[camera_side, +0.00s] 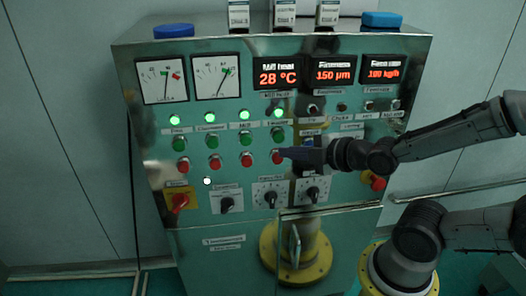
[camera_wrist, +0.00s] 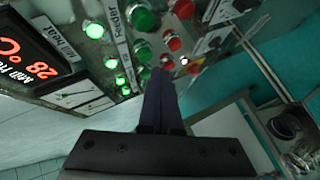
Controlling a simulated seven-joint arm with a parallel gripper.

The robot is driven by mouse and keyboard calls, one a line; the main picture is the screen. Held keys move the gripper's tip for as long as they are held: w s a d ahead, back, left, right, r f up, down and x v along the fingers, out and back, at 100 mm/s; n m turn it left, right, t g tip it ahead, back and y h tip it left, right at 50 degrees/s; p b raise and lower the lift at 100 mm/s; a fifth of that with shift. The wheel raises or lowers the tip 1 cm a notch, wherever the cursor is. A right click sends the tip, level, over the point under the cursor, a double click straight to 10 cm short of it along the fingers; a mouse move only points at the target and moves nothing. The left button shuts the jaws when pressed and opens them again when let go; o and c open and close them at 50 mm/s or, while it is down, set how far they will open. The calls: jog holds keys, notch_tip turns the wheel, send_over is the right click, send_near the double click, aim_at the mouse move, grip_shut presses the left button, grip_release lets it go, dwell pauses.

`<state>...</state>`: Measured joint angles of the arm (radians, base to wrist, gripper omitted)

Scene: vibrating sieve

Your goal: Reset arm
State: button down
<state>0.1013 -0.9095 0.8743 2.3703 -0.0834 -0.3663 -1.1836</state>
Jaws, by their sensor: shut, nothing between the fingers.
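My gripper (camera_side: 287,152) is in front of the control panel (camera_side: 160,120), its thin dark fingers pressed together and empty. In the side view the fingertips appear right beside the rightmost red button (camera_side: 277,157), just below the rightmost green button (camera_side: 277,136). I cannot tell whether they touch it. In the wrist view the shut fingers (camera_wrist: 158,74) point towards the button rows, with red buttons (camera_wrist: 174,43) and green buttons (camera_wrist: 141,53) ahead. My arm reaches in from the right.
Several green lamps (camera_side: 244,115) are lit above the buttons. Displays (camera_side: 278,74) read 28 °C, 150 µm and 100 kg/h. Rotary knobs (camera_side: 270,198) and a red-yellow switch (camera_side: 179,201) sit lower. A door handle (camera_side: 294,246) protrudes below. Blue-lidded containers (camera_side: 382,20) stand on top.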

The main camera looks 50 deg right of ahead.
notch_tip(320, 180, up, 7)
jog(key=s+a+m+g, duration=0.1)
jog(key=s+a+m, duration=0.1)
jog(key=s+m, duration=0.15)
jog(key=s+f+m+g+y, duration=0.1)
jog(key=s+f+m+g, duration=0.2)
jog(key=s+m+g, duration=0.3)
jog(key=s+m, duration=0.3)
jog(key=s, duration=0.1)
jog(key=shift+s+a+g, duration=0.2)
jog(key=shift+a+g, duration=0.05)
jog(key=shift+g, duration=0.05)
jog(key=shift+m, duration=0.25)
